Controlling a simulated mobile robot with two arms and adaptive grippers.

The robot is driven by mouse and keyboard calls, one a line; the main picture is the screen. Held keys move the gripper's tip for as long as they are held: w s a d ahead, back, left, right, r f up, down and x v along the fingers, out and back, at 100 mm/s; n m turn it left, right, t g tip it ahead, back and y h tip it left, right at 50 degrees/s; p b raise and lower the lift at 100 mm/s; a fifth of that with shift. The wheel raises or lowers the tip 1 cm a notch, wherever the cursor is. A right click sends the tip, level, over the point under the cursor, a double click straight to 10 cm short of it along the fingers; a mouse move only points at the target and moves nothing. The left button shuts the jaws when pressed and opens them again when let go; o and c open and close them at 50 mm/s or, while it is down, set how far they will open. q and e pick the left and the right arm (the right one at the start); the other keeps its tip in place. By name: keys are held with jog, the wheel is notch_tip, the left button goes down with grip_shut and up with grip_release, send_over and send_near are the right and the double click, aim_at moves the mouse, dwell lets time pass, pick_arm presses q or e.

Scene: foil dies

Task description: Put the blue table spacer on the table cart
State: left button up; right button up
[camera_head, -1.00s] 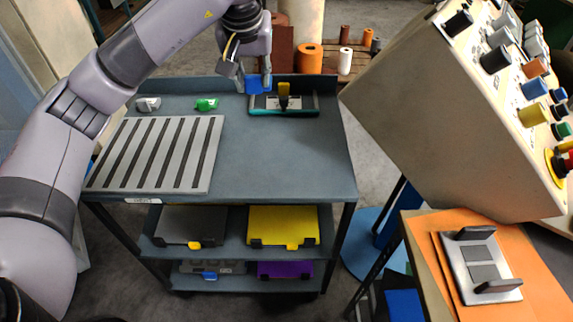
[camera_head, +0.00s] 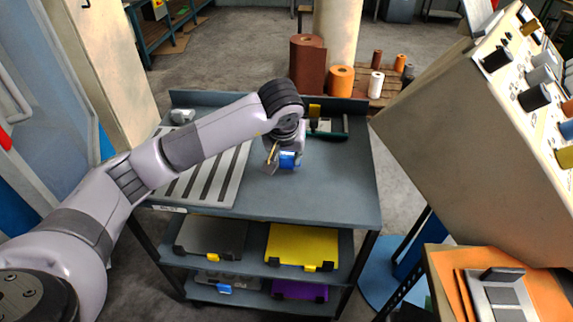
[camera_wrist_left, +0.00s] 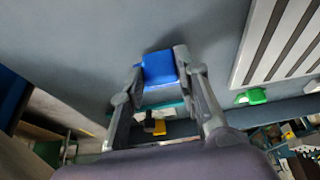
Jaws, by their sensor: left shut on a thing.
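The blue table spacer (camera_head: 290,160) is a small blue block; it also shows between the fingers in the left wrist view (camera_wrist_left: 159,68). My left gripper (camera_head: 284,162) is shut on it, with a finger on either side in the left wrist view (camera_wrist_left: 162,72). The gripper holds the spacer over the middle of the dark grey table cart (camera_head: 335,188), near its top; I cannot tell whether the spacer touches the surface. My right gripper is not in view.
A slotted grey plate (camera_head: 222,183) lies on the cart's left side. A tool with a yellow and black handle (camera_head: 315,113) stands at the back, and a green piece (camera_wrist_left: 252,96) shows in the wrist view. The cart top's right front is clear. A control console (camera_head: 450,150) stands right.

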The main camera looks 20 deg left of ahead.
aim_at(287, 168)
pick_arm(q)
jog(key=shift+f, duration=1.6)
jog(key=shift+f, duration=0.2)
jog(key=o, duration=1.2)
jog(key=shift+r, duration=0.1)
jog(key=shift+c, duration=0.2)
jog(key=shift+r, duration=0.25)
jog(key=v, duration=1.2)
jog(key=shift+b, duration=0.3)
jog(key=shift+f, duration=0.1)
